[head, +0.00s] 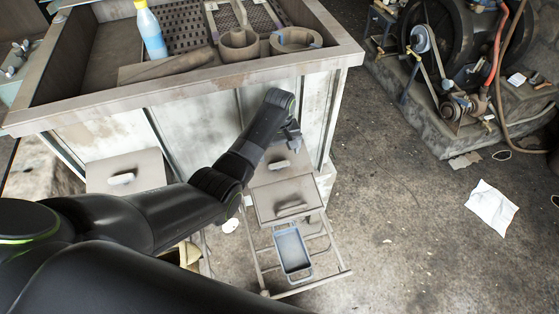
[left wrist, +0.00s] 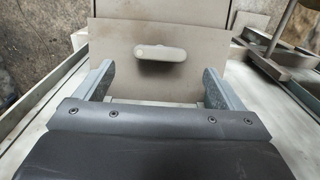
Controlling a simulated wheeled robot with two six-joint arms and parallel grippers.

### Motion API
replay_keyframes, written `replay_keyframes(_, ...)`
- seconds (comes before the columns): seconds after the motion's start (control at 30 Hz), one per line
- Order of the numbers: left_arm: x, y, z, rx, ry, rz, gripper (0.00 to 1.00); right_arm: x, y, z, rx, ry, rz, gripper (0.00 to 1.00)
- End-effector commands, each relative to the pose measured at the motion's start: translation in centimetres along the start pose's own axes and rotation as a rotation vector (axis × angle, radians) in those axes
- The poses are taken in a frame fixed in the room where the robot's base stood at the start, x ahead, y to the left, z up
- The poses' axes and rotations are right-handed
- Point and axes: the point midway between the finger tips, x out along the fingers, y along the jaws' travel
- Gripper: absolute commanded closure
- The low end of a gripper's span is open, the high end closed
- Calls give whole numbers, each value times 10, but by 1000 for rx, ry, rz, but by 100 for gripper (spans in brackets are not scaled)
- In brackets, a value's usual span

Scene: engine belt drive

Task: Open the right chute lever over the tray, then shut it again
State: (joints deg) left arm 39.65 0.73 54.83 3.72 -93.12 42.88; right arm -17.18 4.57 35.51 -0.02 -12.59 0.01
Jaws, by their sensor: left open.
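The right chute has a grey upper panel with a pale lever (head: 281,164), below the bench front. A lower sloping panel with its own handle (head: 291,208) lies in front of it. The blue tray (head: 292,250) rests on a metal frame below that. My left gripper (head: 293,135) is above the upper panel. In the left wrist view its fingers (left wrist: 158,72) are open, with nothing between them. A pale rounded handle (left wrist: 161,53) on a grey plate is just ahead, roughly centred between the fingers and apart from them. My right gripper is not in view.
A second chute panel with a handle (head: 121,179) is to the left. The bench (head: 200,85) above holds a blue-and-yellow bottle (head: 151,32) and ring parts. A belt-drive engine (head: 450,60) stands at the right. The floor between is mostly clear, with a white paper (head: 491,206).

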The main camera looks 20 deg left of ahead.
Motion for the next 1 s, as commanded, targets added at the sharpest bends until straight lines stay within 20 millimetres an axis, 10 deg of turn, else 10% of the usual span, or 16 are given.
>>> replay_keyframes(0.33, 49, 0, 0, 0, -2, -1, 10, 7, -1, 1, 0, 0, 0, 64)
replay_keyframes(0.8, 57, 0, 0, 0, 0, 1, 10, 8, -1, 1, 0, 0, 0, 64)
replay_keyframes(1.0, 57, 0, 0, 0, 0, 1, 36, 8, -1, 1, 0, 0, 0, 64)
